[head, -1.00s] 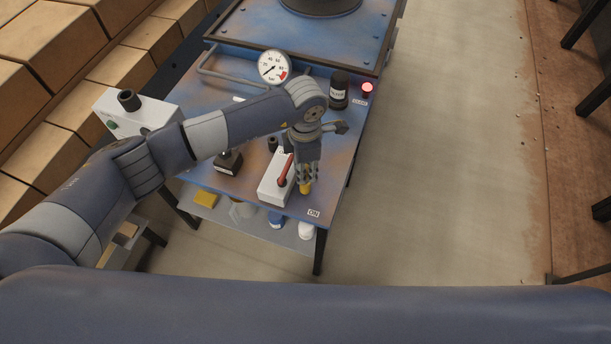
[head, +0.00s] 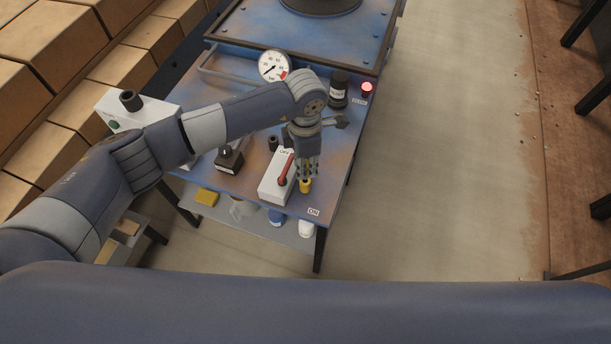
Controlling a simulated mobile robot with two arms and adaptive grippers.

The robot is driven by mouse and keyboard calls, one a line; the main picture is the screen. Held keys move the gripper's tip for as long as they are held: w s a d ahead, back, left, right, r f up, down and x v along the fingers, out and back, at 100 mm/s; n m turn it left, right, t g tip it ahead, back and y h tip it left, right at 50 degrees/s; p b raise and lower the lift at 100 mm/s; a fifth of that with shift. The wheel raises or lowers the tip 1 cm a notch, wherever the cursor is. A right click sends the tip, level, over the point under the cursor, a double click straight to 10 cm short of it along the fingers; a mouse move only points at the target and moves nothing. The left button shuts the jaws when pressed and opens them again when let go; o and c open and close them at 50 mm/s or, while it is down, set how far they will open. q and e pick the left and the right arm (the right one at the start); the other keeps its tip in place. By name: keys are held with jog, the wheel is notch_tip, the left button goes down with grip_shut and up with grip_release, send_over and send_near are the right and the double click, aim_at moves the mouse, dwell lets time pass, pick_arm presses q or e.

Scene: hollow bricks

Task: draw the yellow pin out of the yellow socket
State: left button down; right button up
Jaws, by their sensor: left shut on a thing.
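My left gripper (head: 307,173) points down over the front right part of the blue table and is shut on the yellow pin. A small yellow piece (head: 305,186) shows just below the fingertips, beside the grey box. I cannot tell how much of it is pin and how much is socket, as the fingers cover the upper part. My right gripper is out of view.
A grey box with a red lever (head: 285,170) stands close left of my gripper. A black cylinder (head: 339,88), a lit red lamp (head: 367,88) and a round gauge (head: 273,66) are behind. The blue table (head: 335,180) has an "ON" label in front. Open floor lies right.

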pick_arm(q)
jog(key=shift+r+p, duration=1.3)
jog(key=shift+r, duration=1.2)
jog(key=s+r+p, duration=0.2)
jog(key=s, duration=0.4)
jog(key=shift+p, duration=0.4)
